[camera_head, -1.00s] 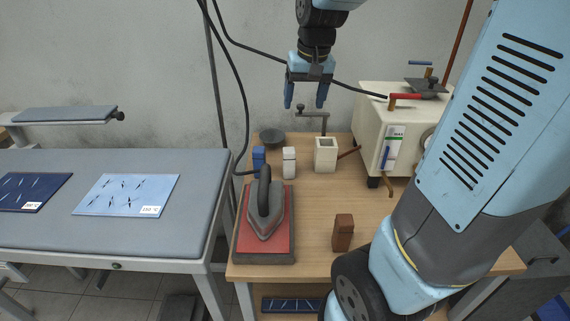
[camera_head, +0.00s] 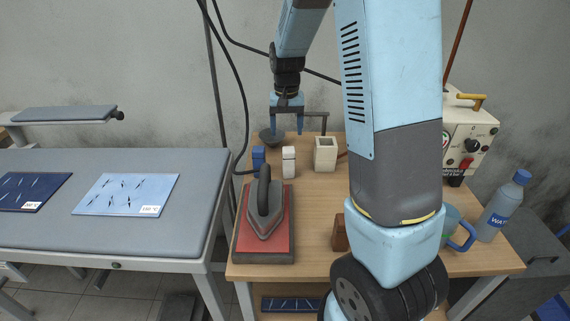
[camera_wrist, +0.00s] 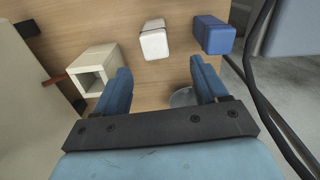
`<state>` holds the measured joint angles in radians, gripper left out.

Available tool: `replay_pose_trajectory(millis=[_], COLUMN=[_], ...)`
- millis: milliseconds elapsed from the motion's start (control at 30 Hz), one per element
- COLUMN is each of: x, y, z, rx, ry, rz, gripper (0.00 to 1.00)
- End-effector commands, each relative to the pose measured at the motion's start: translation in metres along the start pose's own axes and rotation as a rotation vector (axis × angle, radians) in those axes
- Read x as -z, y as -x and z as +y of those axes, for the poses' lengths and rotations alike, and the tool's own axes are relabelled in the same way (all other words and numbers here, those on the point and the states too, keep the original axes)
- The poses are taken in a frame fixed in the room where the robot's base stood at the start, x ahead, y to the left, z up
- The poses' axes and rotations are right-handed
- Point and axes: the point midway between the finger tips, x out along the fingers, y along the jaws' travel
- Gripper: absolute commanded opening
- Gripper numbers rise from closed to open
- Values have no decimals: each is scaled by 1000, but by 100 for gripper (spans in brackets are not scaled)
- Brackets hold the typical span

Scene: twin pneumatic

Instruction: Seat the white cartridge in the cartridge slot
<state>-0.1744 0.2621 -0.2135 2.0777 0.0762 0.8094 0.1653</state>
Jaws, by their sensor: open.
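The white cartridge (camera_head: 289,162) stands upright on the wooden table, between a blue cartridge (camera_head: 258,158) and a cream box with a square opening (camera_head: 325,154), which looks like the cartridge slot. My gripper (camera_head: 286,122) is open and empty, pointing down, above and apart from the white cartridge. In the wrist view the white cartridge (camera_wrist: 154,40) lies ahead of the gap between my fingertips (camera_wrist: 160,68). The box (camera_wrist: 97,70) is to the left there, its opening visible and apparently empty, and the blue cartridge (camera_wrist: 214,35) is to the right.
A dark bowl (camera_head: 272,136) is behind the cartridges. An iron (camera_head: 265,205) rests on a red pad in front of them. My arm covers part of the cream machine (camera_head: 470,132) and a brown block (camera_head: 340,234).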

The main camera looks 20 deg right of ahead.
Motion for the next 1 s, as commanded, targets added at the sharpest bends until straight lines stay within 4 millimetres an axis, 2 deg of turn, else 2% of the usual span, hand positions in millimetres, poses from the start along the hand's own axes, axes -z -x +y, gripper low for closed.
replay_pose_trajectory(millis=[100,200,533,833,1000], x=[-1,0,-1,-2,-2], y=[-22,-36,-58,-96,-102], z=[0,0,2,6,6], rx=[-2,-1,-1,0,0], ry=[0,1,0,1,2], rz=[-4,-3,-2,-2,0], gripper=[72,72,72,72,72])
